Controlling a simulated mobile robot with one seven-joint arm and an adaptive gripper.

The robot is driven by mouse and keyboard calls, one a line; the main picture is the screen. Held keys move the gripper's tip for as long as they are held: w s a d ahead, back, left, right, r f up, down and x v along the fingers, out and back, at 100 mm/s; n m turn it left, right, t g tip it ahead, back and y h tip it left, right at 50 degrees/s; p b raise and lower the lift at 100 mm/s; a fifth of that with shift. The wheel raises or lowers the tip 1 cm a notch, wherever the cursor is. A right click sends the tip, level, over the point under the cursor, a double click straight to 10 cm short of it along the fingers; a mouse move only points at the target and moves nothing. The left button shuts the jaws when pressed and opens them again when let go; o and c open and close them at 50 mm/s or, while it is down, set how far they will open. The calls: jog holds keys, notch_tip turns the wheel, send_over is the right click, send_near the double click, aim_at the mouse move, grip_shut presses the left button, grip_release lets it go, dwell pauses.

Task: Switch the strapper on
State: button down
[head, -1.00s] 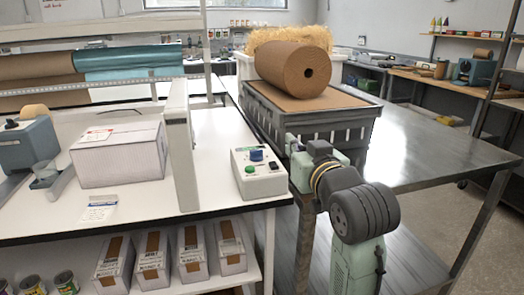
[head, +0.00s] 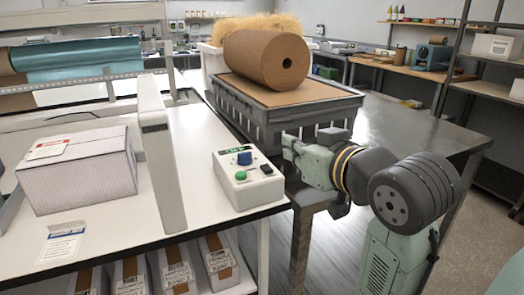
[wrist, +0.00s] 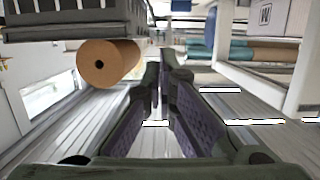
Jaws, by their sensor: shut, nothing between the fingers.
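The strapper's control box (head: 246,179) sits near the right front corner of the white bench in the head view. On its top are a blue knob (head: 244,158), a green button (head: 240,175) and a black switch (head: 266,170); I cannot tell the switch's position. My gripper (head: 290,146) is shut and empty, to the right of the box and apart from it, beside the grey crate. In the wrist view its dark fingers (wrist: 165,72) are together. I cannot make out the control box in the wrist view.
A white upright post (head: 160,160) and a white carton (head: 77,172) stand left of the control box. A grey crate (head: 290,118) with a brown paper roll (head: 266,60) is close behind my gripper. The metal table (head: 400,127) is bare at right.

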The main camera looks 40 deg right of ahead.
jog(key=p, duration=0.3)
send_over(272, 169)
jog(key=shift+s+a+f, duration=0.1)
jog(key=shift+s+f, duration=0.1)
jog(key=shift+f, duration=0.25)
jog(key=shift+s+a+f, duration=0.1)
jog(key=shift+s+f, duration=0.1)
jog(key=shift+f, duration=0.25)
jog(key=f, duration=0.3)
jog(key=shift+w+d+f, duration=0.1)
jog(key=shift+w+d, duration=0.05)
jog(key=shift+w, duration=0.2)
jog(key=shift+f, duration=0.65)
